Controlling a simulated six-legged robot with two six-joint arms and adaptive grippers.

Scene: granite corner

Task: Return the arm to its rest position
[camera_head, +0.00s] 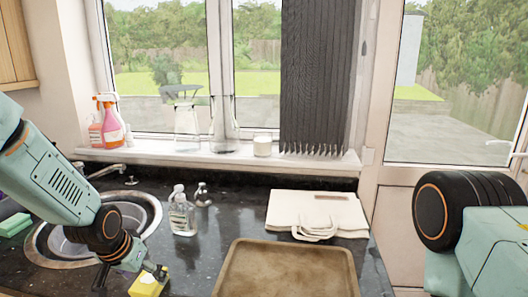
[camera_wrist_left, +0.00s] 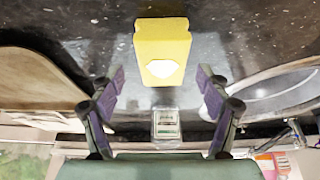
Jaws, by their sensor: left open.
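My left arm comes in from the left in the head view and reaches down over the counter between the sink and the tray. My left gripper (camera_head: 134,278) is low at the bottom of the head view, close to a yellow block (camera_head: 147,285). In the left wrist view, my left gripper (camera_wrist_left: 160,92) has its two purple-padded fingers wide apart with nothing between them. The yellow block, with a white patch, also shows there (camera_wrist_left: 163,42), lying on the dark counter beyond the fingertips. Of my right arm only a part shows at the right edge; its gripper is out of view.
A round sink (camera_head: 48,258) lies left and a brown tray (camera_head: 284,272) right of the gripper. A clear bottle (camera_head: 182,216) stands behind on the counter (camera_head: 205,246). A folded cloth (camera_head: 290,210) lies behind the tray. Spray bottles (camera_head: 112,124) and glass vessels line the sill.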

